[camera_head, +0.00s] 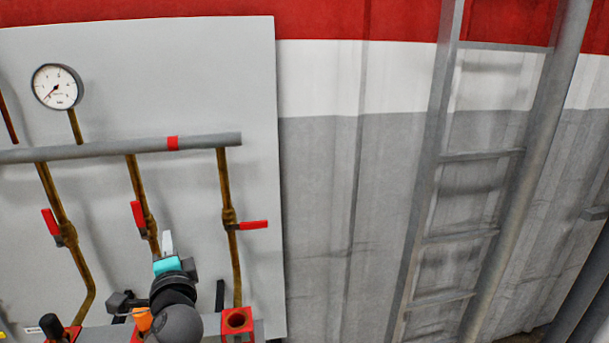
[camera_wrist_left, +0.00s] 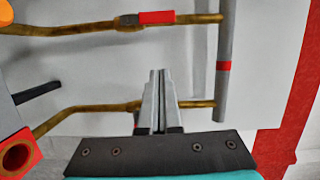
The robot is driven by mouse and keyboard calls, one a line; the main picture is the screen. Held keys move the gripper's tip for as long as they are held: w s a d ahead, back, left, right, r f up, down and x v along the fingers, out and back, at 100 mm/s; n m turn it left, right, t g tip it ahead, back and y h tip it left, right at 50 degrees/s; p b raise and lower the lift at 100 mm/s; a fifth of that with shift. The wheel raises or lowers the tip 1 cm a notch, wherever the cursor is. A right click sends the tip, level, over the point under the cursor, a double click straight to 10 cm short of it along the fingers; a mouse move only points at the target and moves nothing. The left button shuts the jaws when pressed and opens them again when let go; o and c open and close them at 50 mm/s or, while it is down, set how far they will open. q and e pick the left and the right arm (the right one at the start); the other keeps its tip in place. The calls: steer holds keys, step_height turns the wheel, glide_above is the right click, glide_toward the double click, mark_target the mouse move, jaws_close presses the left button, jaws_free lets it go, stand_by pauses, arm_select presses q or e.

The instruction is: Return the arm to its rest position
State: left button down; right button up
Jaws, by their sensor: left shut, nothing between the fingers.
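My left gripper (camera_head: 167,240) is low in the head view, pointing up in front of the pale panel (camera_head: 205,80). It overlaps the lower part of the middle brass pipe in the picture. In the left wrist view the two grey fingers of my left gripper (camera_wrist_left: 158,75) are together, with nothing between them. They show in front of the panel, and I cannot tell how far off it they are. My left arm hides part of the panel's lower area. My right gripper is in neither view.
Brass pipes with red-handled valves (camera_head: 253,225) hang from a grey pipe (camera_head: 100,149) on the panel. A pressure gauge (camera_head: 57,86) is at upper left. A red block with a brass-coloured socket (camera_head: 237,320) is close right of my arm. A ladder (camera_head: 460,237) stands farther right.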

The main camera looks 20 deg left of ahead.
arm_select(q)
steer(key=s+d+f+n+g+h, duration=0.4)
steer(key=s+d+f+h, duration=0.25)
steer(key=d+f, duration=0.5)
steer(key=s+d+f+n+g+h, duration=0.3)
steer(key=s+d+f+g+h, duration=0.35)
steer(key=s+d, duration=0.85)
steer(key=s+f+b+x, duration=0.1)
steer(key=s+b+x, duration=0.15)
steer(key=x, duration=1.05)
steer(key=s+b+x, duration=0.2)
steer(key=s+x, duration=0.2)
steer(key=x, duration=0.9)
steer(key=s+a+f+g+b, duration=0.1)
steer(key=s+a+f+b, duration=0.2)
steer(key=s+f, duration=1.2)
step_height(320, 180, down, 4)
steer(key=shift+s+a+f+m, duration=0.1)
steer(key=shift+s+a+m, duration=0.1)
steer(key=shift+s+m, duration=0.15)
